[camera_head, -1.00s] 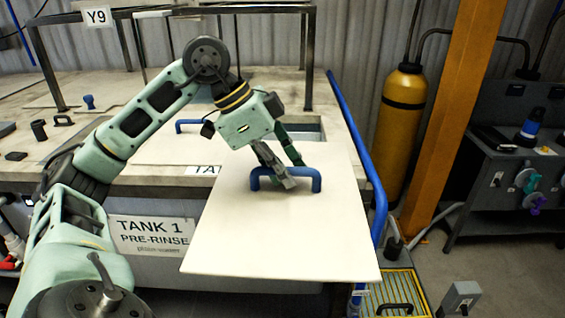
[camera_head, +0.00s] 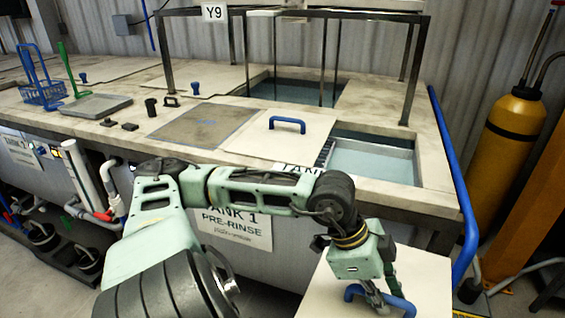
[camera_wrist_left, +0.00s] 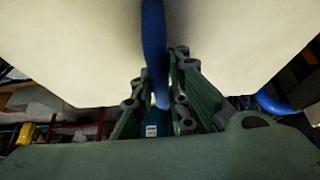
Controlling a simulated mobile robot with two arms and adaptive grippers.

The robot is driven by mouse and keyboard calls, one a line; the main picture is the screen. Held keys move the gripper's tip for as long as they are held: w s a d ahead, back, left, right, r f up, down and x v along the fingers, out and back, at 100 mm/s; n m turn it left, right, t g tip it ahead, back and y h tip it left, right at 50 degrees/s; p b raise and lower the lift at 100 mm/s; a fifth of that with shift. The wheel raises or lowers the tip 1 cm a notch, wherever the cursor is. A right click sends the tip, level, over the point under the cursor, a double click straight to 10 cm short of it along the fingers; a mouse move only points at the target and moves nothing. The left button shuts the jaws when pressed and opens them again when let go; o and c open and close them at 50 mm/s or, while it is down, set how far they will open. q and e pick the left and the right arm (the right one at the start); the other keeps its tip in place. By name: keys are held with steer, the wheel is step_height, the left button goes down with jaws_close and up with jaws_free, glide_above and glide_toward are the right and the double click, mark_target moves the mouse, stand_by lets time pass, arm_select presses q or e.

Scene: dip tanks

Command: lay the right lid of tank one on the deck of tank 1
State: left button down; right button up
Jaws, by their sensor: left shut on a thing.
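The right lid (camera_head: 335,292) is a cream panel with a blue bar handle (camera_head: 400,303), low at the bottom right in the head view, in front of the tank's front edge and partly cut off. My left gripper (camera_head: 382,300) is shut on the blue handle. In the left wrist view the handle (camera_wrist_left: 153,50) runs between my fingers (camera_wrist_left: 160,95), with the lid (camera_wrist_left: 80,45) behind it. Tank 1 has an open bay (camera_head: 372,160) at its right end. Another cream lid with a blue handle (camera_head: 287,124) lies left of that bay. The right gripper is not in view.
The deck (camera_head: 150,133) has a bare grey-brown outlined patch (camera_head: 198,125). Small dark pieces, a grey slab (camera_head: 96,106) and a blue basket (camera_head: 42,92) stand left of it. A metal frame (camera_head: 412,70) rises over the tank. A blue rail (camera_head: 455,180) edges the right side.

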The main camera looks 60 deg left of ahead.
arm_select(q)
steer(key=d+f, duration=0.5)
steer(key=f, duration=0.3)
steer(key=shift+s+d+f, duration=0.3)
steer(key=shift+s+d, duration=0.1)
